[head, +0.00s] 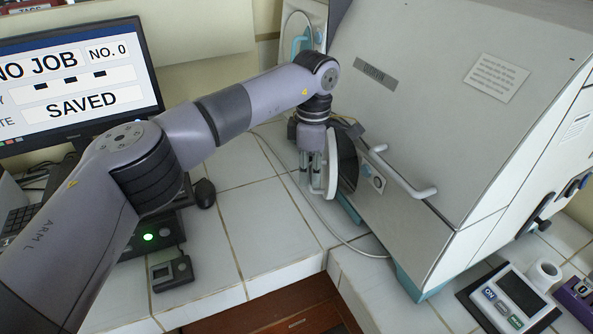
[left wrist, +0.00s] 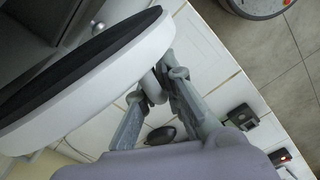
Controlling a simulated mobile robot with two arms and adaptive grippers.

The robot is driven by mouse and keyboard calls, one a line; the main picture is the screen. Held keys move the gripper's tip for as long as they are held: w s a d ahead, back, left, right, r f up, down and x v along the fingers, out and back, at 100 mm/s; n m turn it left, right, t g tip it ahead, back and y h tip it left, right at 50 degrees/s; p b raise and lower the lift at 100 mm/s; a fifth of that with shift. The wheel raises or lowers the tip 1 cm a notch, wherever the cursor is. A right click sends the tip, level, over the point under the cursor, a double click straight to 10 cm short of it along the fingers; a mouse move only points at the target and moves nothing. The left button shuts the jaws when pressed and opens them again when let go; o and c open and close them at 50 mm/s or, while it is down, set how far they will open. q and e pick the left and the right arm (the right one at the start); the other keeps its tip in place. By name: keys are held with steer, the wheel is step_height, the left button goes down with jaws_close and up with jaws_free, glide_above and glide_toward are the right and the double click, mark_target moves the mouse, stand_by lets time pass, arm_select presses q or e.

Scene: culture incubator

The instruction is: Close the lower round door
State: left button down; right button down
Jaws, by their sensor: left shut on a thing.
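The lower round door (head: 347,162) is a white disc with a dark inner face, on the left side of the big pale incubator cabinet (head: 440,120). It stands swung out from the cabinet, ajar. In the left wrist view the door (left wrist: 100,85) fills the upper left, its white rim and dark face seen edge-on. My left gripper (head: 318,180) is at the door's outer side. In the left wrist view the gripper (left wrist: 152,100) is shut on the door's grey handle (left wrist: 153,86). The opening behind the door is mostly hidden. My right gripper is not in view.
Another round door (head: 297,35) with a teal handle shows behind my arm. A bar handle (head: 400,172) sticks out from the cabinet front. A cable (head: 300,212) runs over the white tiled bench (head: 255,225). A monitor (head: 75,85) and small device (head: 170,270) stand left.

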arm_select(q)
steer(key=shift+s+d, duration=0.15)
steer(key=shift+d, duration=0.7)
steer(key=c, duration=1.7)
jaws_free()
steer(key=shift+d+f, duration=0.1)
steer(key=shift+f, duration=0.05)
steer(key=shift+s, duration=0.15)
steer(key=shift+r, duration=0.4)
step_height(320, 180, up, 12)
steer(key=shift+f, duration=0.2)
steer(key=shift+f, duration=0.1)
